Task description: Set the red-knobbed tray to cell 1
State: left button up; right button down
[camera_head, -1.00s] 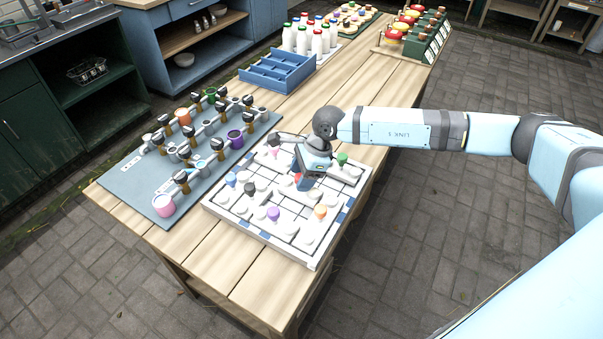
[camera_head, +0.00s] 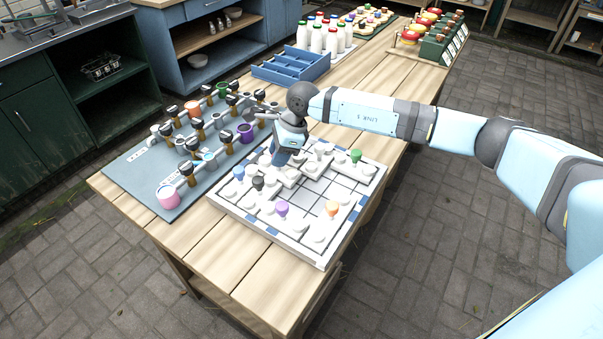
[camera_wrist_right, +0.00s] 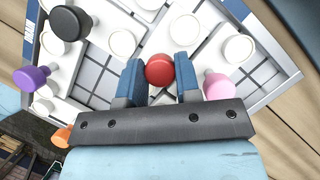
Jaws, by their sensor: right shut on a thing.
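My right gripper (camera_head: 285,158) is over the back left part of the framed white sliding board (camera_head: 318,262). In the right wrist view, its two blue fingers (camera_wrist_right: 161,82) are shut on the round red knob (camera_wrist_right: 159,70) of a white tray. The red knob and most of its tray are hidden behind the gripper in the head view. In the wrist view a pink knob (camera_wrist_right: 217,86) stands just right of the fingers. A black knob (camera_wrist_right: 66,22) and a purple knob (camera_wrist_right: 30,78) are to the left. My left gripper is not in view.
Other trays on the board carry blue (camera_head: 239,172), orange (camera_head: 332,208) and green (camera_head: 355,156) knobs. Bare grid (camera_head: 312,205) shows mid-board and to the right.

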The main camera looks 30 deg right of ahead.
jog(key=shift+w+a+b, duration=0.15)
jog(key=shift+w+a, duration=0.15)
jog(key=shift+w, duration=0.2)
jog(key=shift+w+a+b, duration=0.15)
jog(key=shift+w+a, duration=0.15)
jog(key=shift+w, duration=0.2)
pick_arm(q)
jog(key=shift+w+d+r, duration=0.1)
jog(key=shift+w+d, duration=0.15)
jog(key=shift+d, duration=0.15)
pick_arm(e)
jog(key=shift+r, duration=0.15)
jog(key=c, duration=1.3)
grip_release()
jog(key=o, duration=0.4)
jog(key=shift+o, duration=0.4)
jog(key=shift+w+a, duration=0.1)
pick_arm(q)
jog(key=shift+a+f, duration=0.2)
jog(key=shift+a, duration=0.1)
